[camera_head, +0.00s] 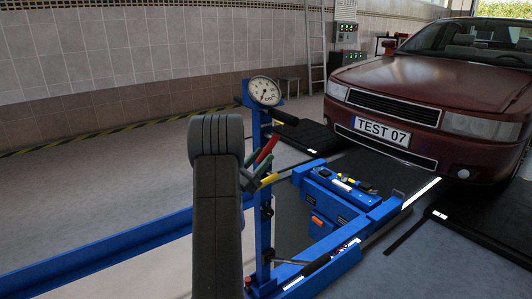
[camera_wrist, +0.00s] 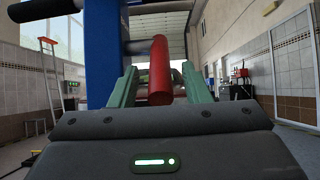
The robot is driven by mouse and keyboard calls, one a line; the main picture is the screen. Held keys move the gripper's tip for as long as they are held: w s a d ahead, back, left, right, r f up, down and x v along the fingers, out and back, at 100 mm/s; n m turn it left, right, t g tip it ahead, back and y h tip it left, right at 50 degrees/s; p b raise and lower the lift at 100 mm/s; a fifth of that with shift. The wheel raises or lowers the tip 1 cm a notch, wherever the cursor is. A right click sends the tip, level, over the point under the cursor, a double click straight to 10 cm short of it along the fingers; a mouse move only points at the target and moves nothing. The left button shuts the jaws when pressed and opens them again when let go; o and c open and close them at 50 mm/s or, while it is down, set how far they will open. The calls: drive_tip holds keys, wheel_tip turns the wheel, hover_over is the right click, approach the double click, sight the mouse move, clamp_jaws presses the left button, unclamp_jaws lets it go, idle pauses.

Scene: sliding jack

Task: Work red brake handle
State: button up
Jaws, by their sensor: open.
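The red brake handle (camera_head: 267,149) sticks out from the blue jack's upright post (camera_head: 262,215), tilted up to the right. In the wrist view the red handle (camera_wrist: 160,72) stands between the two green fingers of my gripper (camera_wrist: 159,70), with the blue post behind it to the left. My gripper (camera_head: 258,155) is open around the handle. In the head view my dark arm hides part of the gripper and the post's left side. Whether a finger touches the handle I cannot tell.
A yellow handle (camera_head: 269,180) sits just below the red one. A round gauge (camera_head: 264,91) tops the post, with a black grip (camera_head: 285,118) beneath it. The blue jack body (camera_head: 340,195) lies right of the post. A dark red car (camera_head: 425,95) stands behind.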

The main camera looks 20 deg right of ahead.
drive_tip(key=b+v, duration=0.3)
drive_tip(key=v, duration=0.8)
drive_tip(key=shift+b, duration=0.35)
